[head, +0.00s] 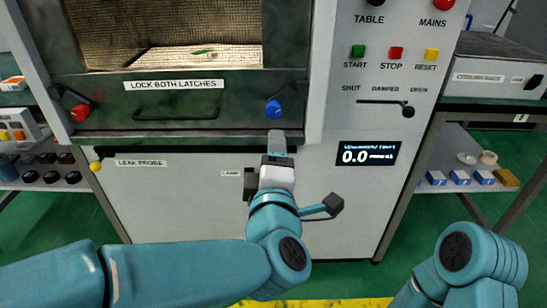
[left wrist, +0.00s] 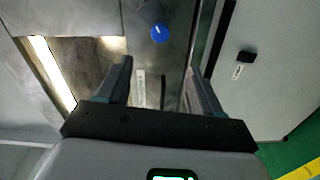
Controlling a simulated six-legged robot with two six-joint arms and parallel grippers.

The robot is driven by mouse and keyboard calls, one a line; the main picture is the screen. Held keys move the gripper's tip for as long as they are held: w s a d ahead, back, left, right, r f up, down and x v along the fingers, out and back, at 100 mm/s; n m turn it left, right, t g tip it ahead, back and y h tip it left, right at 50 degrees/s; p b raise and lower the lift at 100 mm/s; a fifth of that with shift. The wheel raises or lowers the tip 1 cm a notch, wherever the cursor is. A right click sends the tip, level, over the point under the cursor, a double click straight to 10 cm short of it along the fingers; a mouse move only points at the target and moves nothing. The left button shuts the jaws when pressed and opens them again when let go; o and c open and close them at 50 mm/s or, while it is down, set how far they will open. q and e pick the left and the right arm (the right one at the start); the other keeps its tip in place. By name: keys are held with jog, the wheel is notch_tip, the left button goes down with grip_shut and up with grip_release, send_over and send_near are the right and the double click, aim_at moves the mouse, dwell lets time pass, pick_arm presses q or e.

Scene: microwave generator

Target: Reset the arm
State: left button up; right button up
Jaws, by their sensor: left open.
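My left arm (head: 140,272) reaches in from the left across the front of the microwave generator (head: 200,205). Its left gripper (head: 277,143) points up at the cabinet, just below the blue latch knob (head: 273,110). In the left wrist view the two fingers of the left gripper (left wrist: 162,80) stand apart with nothing between them. The blue knob (left wrist: 159,33) shows beyond the fingertips, apart from them. My right arm (head: 470,262) shows only in part at the lower right, and its gripper is out of view.
A red latch knob (head: 80,112) sits at the door's left and a yellow leak probe knob (head: 96,166) below it. Start, stop and reset buttons (head: 395,53) are on the right panel, above a display (head: 368,153). Shelves (head: 465,150) flank the cabinet.

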pick_arm(q)
jog(key=shift+s, duration=0.55)
